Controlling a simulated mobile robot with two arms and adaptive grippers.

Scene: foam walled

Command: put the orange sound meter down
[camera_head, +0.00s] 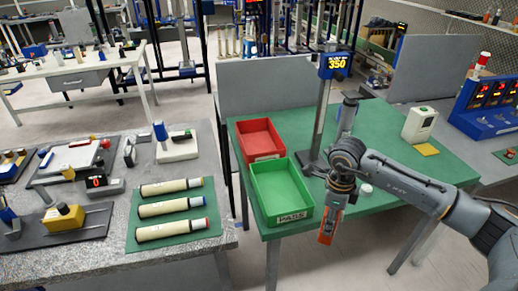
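The orange sound meter (327,232) hangs below my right gripper (338,200), which points downward and appears shut on it. In the picture it overlaps the front edge of the green table (390,193), just right of the green tray. Its height above the tabletop is hard to tell. The fingers hide its upper part. My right arm reaches in from the right edge, across the table. My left gripper is not in view.
On the green table stand a red tray (259,139), a green tray (282,193) labelled PASS, a post with a 350 display (336,65), a small white round item (366,188) and a pale device (419,124). A grey bench (120,265) with white tubes (170,206) is at left.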

